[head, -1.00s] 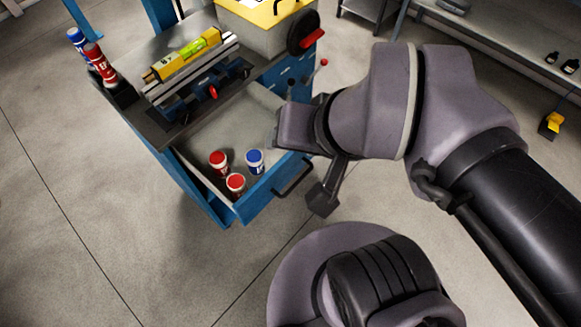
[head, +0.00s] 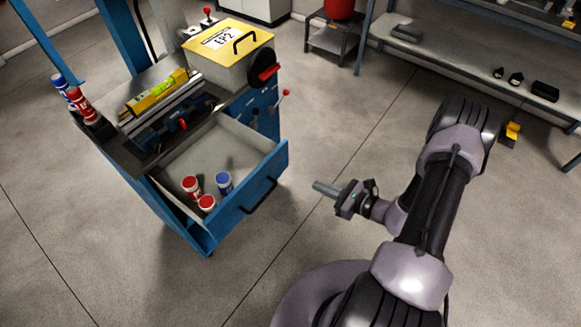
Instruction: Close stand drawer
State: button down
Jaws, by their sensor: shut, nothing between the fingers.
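The stand drawer (head: 262,178) is pulled out of the blue stand (head: 172,225). Its blue front has a dark bar handle (head: 260,196). Inside the drawer, two red cans (head: 191,187) and one blue can (head: 223,183) stand near the front left corner. My gripper (head: 318,187) is shut and empty. It is in front of the drawer, to the right of the handle, pointing left toward the drawer front, with a visible gap between them.
A yellow-lidded box (head: 228,45), a yellow level (head: 157,92) and a vise sit on the stand top. Red and blue bottles (head: 82,104) stand at its left corner. A shelf bench (head: 480,65) is at the upper right. Open floor surrounds the drawer front.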

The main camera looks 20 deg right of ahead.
aim_at(278, 168)
jog(key=b+x, duration=0.1)
jog(key=x, duration=0.5)
jog(key=b+x, duration=0.2)
jog(key=x, duration=0.5)
jog(key=shift+w+a+r, duration=0.15)
jog(key=shift+w+a, duration=0.05)
jog(key=shift+w, duration=0.05)
jog(key=shift+w+a+r, duration=0.1)
jog(key=shift+w+a, duration=0.05)
jog(key=shift+w, duration=0.15)
jog(key=shift+w, duration=0.1)
